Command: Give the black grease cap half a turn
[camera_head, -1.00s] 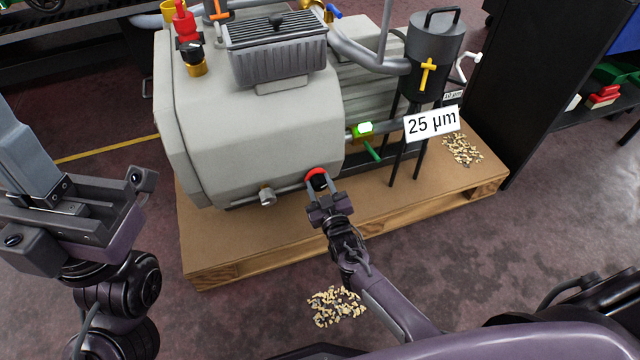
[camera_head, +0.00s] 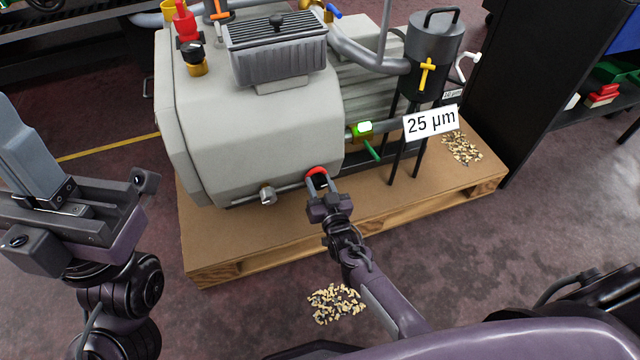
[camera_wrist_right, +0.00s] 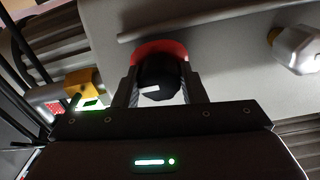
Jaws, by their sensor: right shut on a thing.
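The black grease cap (camera_head: 319,181) sits low on the front face of the grey pump (camera_head: 255,120), with a red ring (camera_head: 317,170) behind its top. My right gripper (camera_head: 320,184) has one finger on each side of the cap. In the right wrist view, the cap (camera_wrist_right: 160,80) is between the two fingers of my right gripper (camera_wrist_right: 162,90), which are shut on it. A short white mark shows on the cap, and the red ring curves behind it. My left gripper (camera_head: 80,210) is empty at the left, its jaws wide apart, away from the pump.
A hex plug (camera_head: 267,195) protrudes left of the cap. The pump stands on a wooden pallet (camera_head: 240,262). A green-handled valve (camera_head: 370,148), a "25 µm" sign (camera_head: 430,123) and a dark filter canister (camera_head: 433,55) are to the right. Loose chips (camera_head: 337,303) lie on the floor.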

